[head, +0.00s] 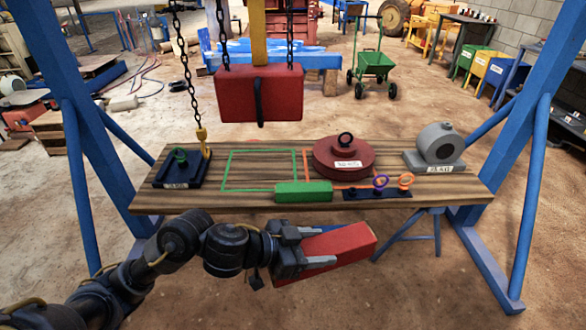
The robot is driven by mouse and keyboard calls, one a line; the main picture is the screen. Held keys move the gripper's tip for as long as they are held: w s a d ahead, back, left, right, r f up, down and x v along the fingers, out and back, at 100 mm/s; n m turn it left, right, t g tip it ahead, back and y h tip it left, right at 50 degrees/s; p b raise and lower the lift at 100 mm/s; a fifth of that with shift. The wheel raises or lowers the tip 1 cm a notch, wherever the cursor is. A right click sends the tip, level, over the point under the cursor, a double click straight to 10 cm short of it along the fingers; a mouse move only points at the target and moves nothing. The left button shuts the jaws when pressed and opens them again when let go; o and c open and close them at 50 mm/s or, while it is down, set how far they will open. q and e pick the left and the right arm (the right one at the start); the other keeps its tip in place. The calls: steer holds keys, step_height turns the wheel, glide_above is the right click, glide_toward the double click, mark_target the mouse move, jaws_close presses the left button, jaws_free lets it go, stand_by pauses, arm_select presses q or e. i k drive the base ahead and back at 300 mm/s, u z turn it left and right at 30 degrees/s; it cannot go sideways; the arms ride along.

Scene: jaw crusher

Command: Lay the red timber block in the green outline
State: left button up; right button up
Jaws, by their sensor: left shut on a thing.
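The red timber block (345,243) is in the jaws of my left gripper (300,245). It is tilted, with its right end higher, and appears in front of the table's near edge, apart from the tabletop. The gripper covers the block's left end. The green outline (226,168) is a rectangle on the wooden table (262,203), left of the middle, and its inside looks bare. A green block (304,192) lies at the near right corner of the outline and hides part of it. My right gripper is not in view.
A large red block with a black strap (258,93) hangs on chains above the table's far edge. A dark plate with a hook (180,171) lies left of the outline. A round red weight (344,158) and a grey motor (437,143) stand right. Blue frame legs (77,196) flank the table.

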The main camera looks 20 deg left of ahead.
mark_target(247, 167)
steer(key=z, duration=0.05)
steer(key=i, duration=1)
steer(key=u, duration=0.05)
